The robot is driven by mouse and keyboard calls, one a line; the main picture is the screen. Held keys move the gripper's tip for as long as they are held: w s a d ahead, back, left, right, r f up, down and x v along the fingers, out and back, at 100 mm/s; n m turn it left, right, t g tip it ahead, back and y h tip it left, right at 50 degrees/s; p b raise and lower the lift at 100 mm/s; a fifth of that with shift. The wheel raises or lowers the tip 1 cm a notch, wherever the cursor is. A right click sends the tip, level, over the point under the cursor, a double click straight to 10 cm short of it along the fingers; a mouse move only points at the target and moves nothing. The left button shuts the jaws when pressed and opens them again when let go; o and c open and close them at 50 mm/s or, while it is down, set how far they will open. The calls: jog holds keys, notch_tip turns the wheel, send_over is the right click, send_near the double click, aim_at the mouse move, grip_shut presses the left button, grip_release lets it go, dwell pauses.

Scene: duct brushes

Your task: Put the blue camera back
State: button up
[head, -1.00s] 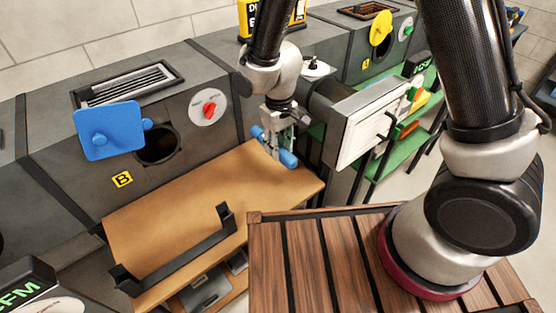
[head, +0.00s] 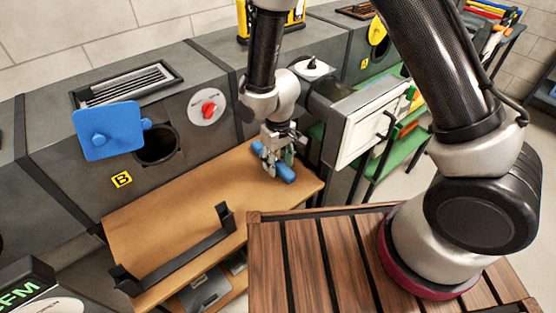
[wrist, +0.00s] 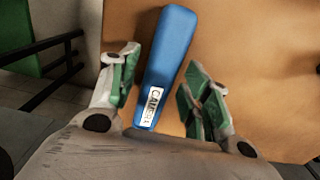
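The blue camera (head: 285,173) is a blue bar-shaped piece near the right end of the tan bench top (head: 190,195). It appears to lie on the bench. In the wrist view the camera (wrist: 168,55) runs up the picture between my fingers, with a white "CAMERA" label at its near end. My gripper (head: 278,158) is just above and around it. In the wrist view my gripper (wrist: 158,95) has its green-padded fingers apart, one on each side of the camera, with a small gap at each side. Part of the camera is hidden by the fingers in the head view.
A black bracket (head: 180,255) stands on the bench's front left. Behind it is a grey duct with a round opening (head: 157,146), a blue cover plate (head: 108,130) swung aside and a red knob (head: 209,110). A white-fronted box (head: 360,135) stands close right of my gripper. The bench middle is clear.

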aim_at(278, 162)
notch_tip(278, 162, up, 12)
jog(key=shift+r, duration=0.15)
dwell(0.6)
dwell(0.3)
